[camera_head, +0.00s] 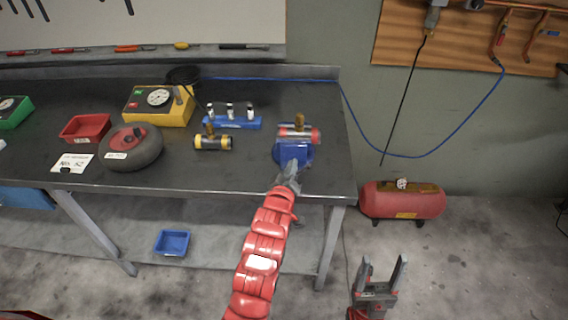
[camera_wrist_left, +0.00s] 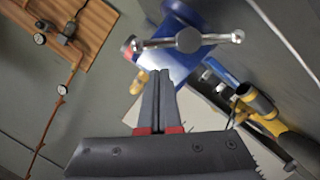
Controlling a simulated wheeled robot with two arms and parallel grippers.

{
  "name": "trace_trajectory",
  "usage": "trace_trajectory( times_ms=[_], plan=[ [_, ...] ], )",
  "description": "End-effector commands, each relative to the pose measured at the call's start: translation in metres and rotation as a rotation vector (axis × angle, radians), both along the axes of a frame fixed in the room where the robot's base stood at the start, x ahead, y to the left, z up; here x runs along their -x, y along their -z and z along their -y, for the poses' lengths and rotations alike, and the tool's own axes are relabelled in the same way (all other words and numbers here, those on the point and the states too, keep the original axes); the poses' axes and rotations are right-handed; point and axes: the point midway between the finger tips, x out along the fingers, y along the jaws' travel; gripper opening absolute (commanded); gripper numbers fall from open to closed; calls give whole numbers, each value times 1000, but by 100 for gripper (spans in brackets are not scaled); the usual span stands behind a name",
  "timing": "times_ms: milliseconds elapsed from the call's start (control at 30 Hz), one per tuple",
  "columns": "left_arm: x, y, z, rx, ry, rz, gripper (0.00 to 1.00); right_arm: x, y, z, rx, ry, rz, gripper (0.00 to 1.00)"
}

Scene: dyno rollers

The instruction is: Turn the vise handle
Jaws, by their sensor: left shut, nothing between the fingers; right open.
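The blue vise (camera_head: 290,152) stands at the right end of the workbench, with a red-banded cylinder and brass fitting (camera_head: 299,132) on top. Its handle, a metal bar with ball ends and a round hub (camera_wrist_left: 188,40), lies roughly level across the left wrist view. My left gripper (camera_head: 292,172) is in front of the vise. Its fingers (camera_wrist_left: 158,74) are shut and empty, pointing at the handle's left half; whether they touch it I cannot tell. In the head view the gripper hides the handle. My right gripper (camera_head: 384,272) is open and empty, low right of the bench.
On the bench (camera_head: 225,178) are a yellow-banded cylinder (camera_head: 212,142), a blue holder (camera_head: 232,123), a yellow gauge box (camera_head: 160,105), a wheel (camera_head: 131,148) and a red bin (camera_head: 85,128). A red air tank (camera_head: 403,200) stands on the floor at right. The bench front near the vise is clear.

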Motion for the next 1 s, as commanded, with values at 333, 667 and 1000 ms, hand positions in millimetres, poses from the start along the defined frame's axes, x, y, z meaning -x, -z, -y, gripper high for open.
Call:
trace_trajectory(
  times_ms=[333,667,1000],
  plan=[
    [0,13,12,1,-1,2,0,0,-7,0,0,0,-1,64],
    [0,13,12,-8,0,3,0,0,-4,0,0,0,0,64],
    [0,13,16,-70,1,6,0,0,6,0,0,0,-1,64]
  ],
)
